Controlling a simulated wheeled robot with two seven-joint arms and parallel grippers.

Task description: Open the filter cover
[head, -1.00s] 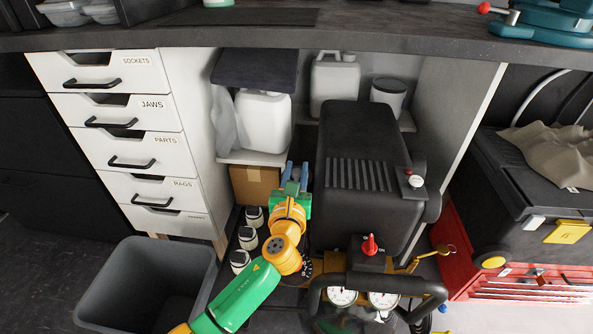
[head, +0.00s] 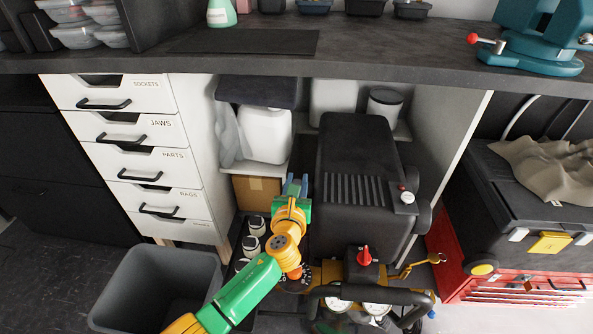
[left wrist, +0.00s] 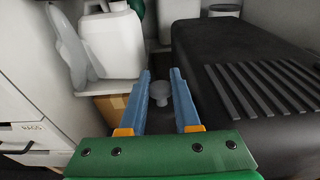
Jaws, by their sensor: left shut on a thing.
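The black compressor (head: 352,150) with a ribbed top stands under the bench. My left gripper (head: 296,178) is at its left side, beside the housing, with blue fingers pointing toward the back of the bay. In the left wrist view a small grey knob (left wrist: 159,92) shows between the two fingers, close to the compressor's left wall (left wrist: 188,55). The gripper is shut on this knob, which seems to belong to the filter cover. The rest of the cover is not clearly visible. My right gripper is not in view.
A cardboard box (head: 257,192) and a white jug (head: 266,135) sit behind and left of the gripper. A white drawer unit (head: 150,150) and a grey bin (head: 160,283) are on the left. The bench top (head: 400,52) overhangs the bay.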

